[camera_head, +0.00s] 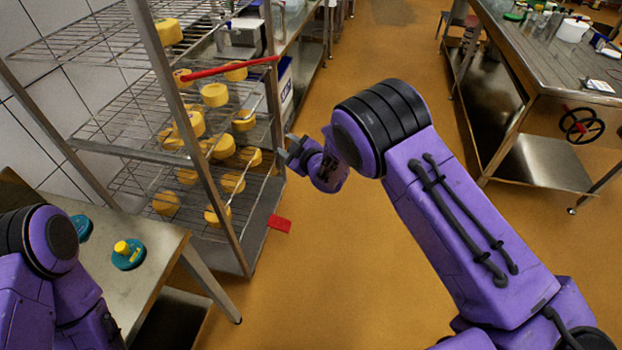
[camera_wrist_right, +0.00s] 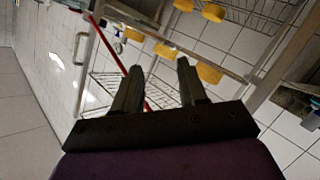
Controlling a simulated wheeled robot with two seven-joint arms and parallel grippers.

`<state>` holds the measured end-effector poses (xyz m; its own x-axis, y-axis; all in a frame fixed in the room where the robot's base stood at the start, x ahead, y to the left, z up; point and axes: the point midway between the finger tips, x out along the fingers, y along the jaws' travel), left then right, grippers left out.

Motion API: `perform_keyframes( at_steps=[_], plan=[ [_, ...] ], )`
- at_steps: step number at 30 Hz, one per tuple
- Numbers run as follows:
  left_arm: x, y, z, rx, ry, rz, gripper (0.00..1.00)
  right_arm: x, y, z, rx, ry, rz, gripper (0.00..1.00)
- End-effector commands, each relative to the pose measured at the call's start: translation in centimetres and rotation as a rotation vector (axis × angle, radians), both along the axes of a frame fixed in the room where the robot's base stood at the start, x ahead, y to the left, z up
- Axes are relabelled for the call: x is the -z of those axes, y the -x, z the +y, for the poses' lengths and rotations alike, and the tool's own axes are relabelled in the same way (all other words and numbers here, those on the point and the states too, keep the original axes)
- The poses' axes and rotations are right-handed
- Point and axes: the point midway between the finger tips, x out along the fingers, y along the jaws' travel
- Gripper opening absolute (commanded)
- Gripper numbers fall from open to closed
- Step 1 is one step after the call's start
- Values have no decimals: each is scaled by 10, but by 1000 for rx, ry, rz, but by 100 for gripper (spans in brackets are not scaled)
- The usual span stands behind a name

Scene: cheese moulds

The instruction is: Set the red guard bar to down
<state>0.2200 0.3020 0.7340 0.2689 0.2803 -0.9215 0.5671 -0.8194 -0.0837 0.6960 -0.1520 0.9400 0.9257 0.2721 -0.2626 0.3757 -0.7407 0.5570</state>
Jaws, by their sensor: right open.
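The red guard bar (camera_head: 230,67) spans the front of the wire rack between two metal posts, at the height of an upper shelf. It also shows in the right wrist view (camera_wrist_right: 108,48), running slantwise and passing behind my left-hand finger there. My right gripper (camera_head: 290,150) is in front of the rack, below the bar in the head view and apart from it. Its two fingers (camera_wrist_right: 160,68) are spread and nothing shows between them. My left arm shows at the lower left of the head view, but its gripper is out of view.
The rack (camera_head: 160,60) holds several yellow cheeses (camera_head: 214,94) on its shelves. A small table (camera_head: 150,290) with teal items (camera_head: 128,262) stands at the left. A red piece (camera_head: 279,223) lies by the rack's foot. A steel table (camera_head: 545,60) stands at right. The floor between is clear.

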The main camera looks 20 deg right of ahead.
Motion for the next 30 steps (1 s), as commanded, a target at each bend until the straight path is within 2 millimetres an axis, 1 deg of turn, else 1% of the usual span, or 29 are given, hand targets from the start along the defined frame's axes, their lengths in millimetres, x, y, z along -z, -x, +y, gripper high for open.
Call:
perform_keyframes(
  at_steps=[1, 6, 12, 15, 18, 26, 28, 29, 30],
  plan=[
    [2, 0, 0, 0, 0, 0, 42, 11, 6, -5, 18, -17, 24, 42],
    [5, 0, 0, 0, 0, 0, 42, 42, 27, -21, 83, -78, 97, 42],
    [8, 0, 0, 0, 0, 0, 42, 70, 50, -36, 154, -138, 166, 42],
    [8, 0, 0, 0, 0, 0, 42, 79, 57, -41, 176, -155, 188, 42],
    [8, 0, 0, 0, 0, 0, 42, 83, 61, -43, 189, -166, 198, 42],
    [8, 0, 0, 0, 0, 0, 42, 84, 63, -44, 192, -168, 202, 42],
    [9, 0, 0, 0, 0, 0, 42, 87, 65, -45, 197, -171, 209, 22],
    [10, 0, 0, 0, 0, 0, 42, 93, 70, -48, 211, -180, 222, 13],
    [13, 0, 0, 0, 0, 0, 42, 107, 82, -54, 242, -201, 254, 0]
  ],
)
